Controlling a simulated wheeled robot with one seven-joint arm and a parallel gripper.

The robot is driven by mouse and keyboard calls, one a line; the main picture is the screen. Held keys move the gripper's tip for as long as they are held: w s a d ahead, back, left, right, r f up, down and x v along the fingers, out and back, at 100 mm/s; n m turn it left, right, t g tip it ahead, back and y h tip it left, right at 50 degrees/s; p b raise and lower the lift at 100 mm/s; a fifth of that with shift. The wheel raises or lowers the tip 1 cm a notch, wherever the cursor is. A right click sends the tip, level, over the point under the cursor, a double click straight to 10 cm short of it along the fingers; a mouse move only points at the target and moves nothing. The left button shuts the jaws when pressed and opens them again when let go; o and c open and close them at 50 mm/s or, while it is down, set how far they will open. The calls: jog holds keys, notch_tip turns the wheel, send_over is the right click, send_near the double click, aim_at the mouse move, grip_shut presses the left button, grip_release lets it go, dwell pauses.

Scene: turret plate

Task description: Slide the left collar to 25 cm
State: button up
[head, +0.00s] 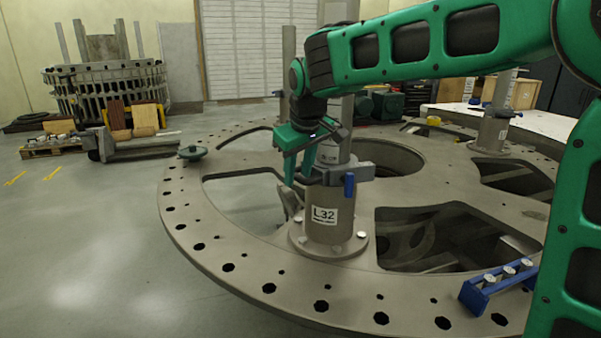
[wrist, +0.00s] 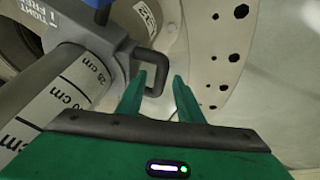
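The left collar (head: 360,171) is a dark grey clamp with a blue lever (head: 349,185), around the post labelled L32 (head: 325,216). In the wrist view the collar (wrist: 100,45) has a bent handle (wrist: 158,75) sticking out toward my gripper. A white scale (wrist: 75,85) on the post shows a "25 cm" mark close to the collar's edge; another label is partly hidden. My gripper (wrist: 158,80) is open, its green fingertips on either side of the handle's outer bar, apart from it. In the head view my gripper (head: 291,180) hangs left of the post.
The post stands on a large round grey plate (head: 210,235) with holes and wide openings. Another collared post (head: 495,125) stands at the right. A blue bracket with silver knobs (head: 495,283) lies at the front right.

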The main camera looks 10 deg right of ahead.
jog(key=v, duration=1)
jog(key=shift+r, duration=0.35)
jog(key=shift+s+d, duration=0.1)
jog(key=s+d+f+m+g+h, duration=0.1)
jog(key=s+d+f+m, duration=0.2)
jog(key=d, duration=0.4)
jog(key=s+d+f+m+g, duration=0.1)
jog(key=s+d+f, duration=0.3)
jog(key=s+d, duration=0.15)
jog(key=s+d+f+m+h, duration=0.1)
jog(key=s+d+f+m, duration=0.15)
jog(key=d, duration=0.45)
jog(key=s+d+f+m+g, duration=0.1)
jog(key=s+d+f, duration=0.1)
jog(key=s+f, duration=0.2)
jog(key=s+d+f+m+g+y, duration=0.1)
jog(key=s+f, duration=0.4)
jog(key=s, duration=0.6)
jog(key=s+d+f+m+y, duration=0.1)
jog(key=s+d+f+m, duration=0.2)
jog(key=s, duration=0.4)
jog(key=shift+s+d+f+g, duration=0.3)
jog(key=shift+d+f+g, duration=0.1)
jog(key=shift+d+f, duration=0.5)
jog(key=shift+m, duration=0.25)
